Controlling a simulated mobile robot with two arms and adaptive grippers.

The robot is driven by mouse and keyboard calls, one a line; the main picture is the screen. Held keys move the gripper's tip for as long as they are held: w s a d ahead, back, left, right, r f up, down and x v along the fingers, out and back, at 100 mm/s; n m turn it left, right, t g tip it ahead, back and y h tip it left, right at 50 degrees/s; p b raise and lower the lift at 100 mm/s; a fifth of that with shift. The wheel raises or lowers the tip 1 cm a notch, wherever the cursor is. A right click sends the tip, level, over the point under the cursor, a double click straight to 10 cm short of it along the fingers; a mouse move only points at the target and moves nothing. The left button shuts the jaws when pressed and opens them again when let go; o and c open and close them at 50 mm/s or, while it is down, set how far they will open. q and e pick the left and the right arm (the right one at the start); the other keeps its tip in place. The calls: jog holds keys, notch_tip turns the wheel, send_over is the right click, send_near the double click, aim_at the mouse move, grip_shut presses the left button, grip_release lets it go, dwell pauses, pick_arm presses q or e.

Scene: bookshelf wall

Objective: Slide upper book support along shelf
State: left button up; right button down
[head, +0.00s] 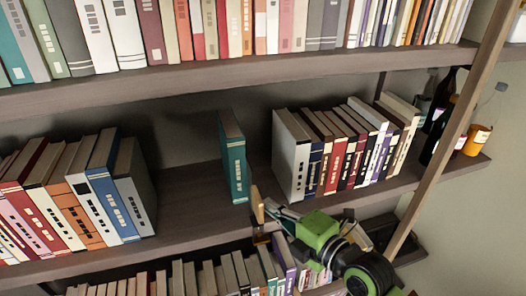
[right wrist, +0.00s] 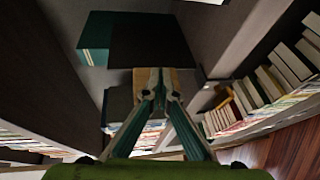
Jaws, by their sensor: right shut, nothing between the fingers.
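A teal book-shaped piece (head: 233,158) stands upright and alone on the middle shelf, in the gap between two rows of books. A teal face (right wrist: 95,38) beside a dark area shows at the top of the right wrist view. My right gripper (head: 260,220) is at the front edge of the middle shelf, below and slightly right of the teal piece and apart from it. My left gripper is not in view.
A row of books (head: 350,150) stands right of the gap, another (head: 75,200) left of it. Bare shelf (head: 185,205) lies between the left row and the teal piece. Bottles (head: 478,135) stand at the far right, behind a slanted post (head: 448,125). Full rows stand above and below.

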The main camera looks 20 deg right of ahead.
jog(key=shift+a, duration=1.1)
jog(key=a+p, duration=0.3)
jog(key=a, duration=0.4)
jog(key=shift+a, duration=0.15)
dwell(0.5)
jog(key=a+p, duration=0.2)
jog(key=a, duration=0.4)
jog(key=shift+a, duration=0.45)
dwell(0.5)
